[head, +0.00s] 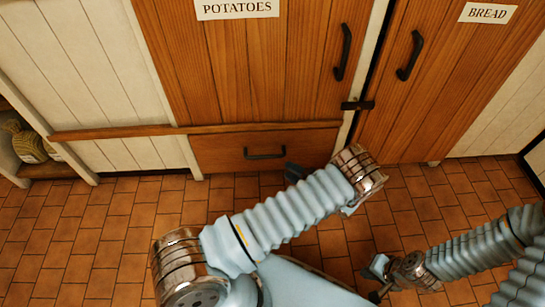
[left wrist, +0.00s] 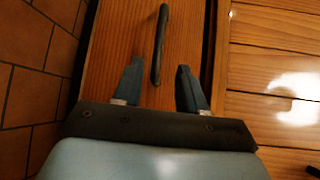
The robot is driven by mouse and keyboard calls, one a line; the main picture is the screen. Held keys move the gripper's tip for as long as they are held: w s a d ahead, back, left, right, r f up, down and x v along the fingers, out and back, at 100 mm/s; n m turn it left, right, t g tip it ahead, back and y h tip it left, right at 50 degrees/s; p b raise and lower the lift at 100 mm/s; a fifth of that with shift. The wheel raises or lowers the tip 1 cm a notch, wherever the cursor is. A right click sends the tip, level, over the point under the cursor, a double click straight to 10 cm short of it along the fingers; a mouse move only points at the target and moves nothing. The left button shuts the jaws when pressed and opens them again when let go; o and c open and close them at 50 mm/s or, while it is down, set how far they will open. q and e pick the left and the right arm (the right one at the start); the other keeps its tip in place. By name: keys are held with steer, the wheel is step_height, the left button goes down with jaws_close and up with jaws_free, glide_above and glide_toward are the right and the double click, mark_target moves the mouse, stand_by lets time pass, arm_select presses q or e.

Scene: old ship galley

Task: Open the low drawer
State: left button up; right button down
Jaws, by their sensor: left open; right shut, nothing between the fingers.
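The low drawer (head: 222,153) is a wooden front beneath the POTATOES door, and it looks shut. Its dark bar handle (head: 265,154) runs level across the front. My left gripper (head: 293,172) is just right of the handle, mostly hidden by my own arm. In the left wrist view the drawer front (left wrist: 110,40) fills the middle, and the handle (left wrist: 161,42) appears upright. My open left gripper (left wrist: 158,86) has one finger on each side of the handle's near end; contact is not visible. My right gripper (head: 376,283) is shut and empty, low at the right, away from the drawer.
A shelf with a sack-like thing (head: 30,145) stands at the far left. The tiled floor (head: 120,215) before the drawer is clear at the left.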

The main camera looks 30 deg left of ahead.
mark_target(265, 156)
arm_select(q)
steer(key=x, duration=1.2)
steer(key=shift+a, duration=0.2)
jaws_close()
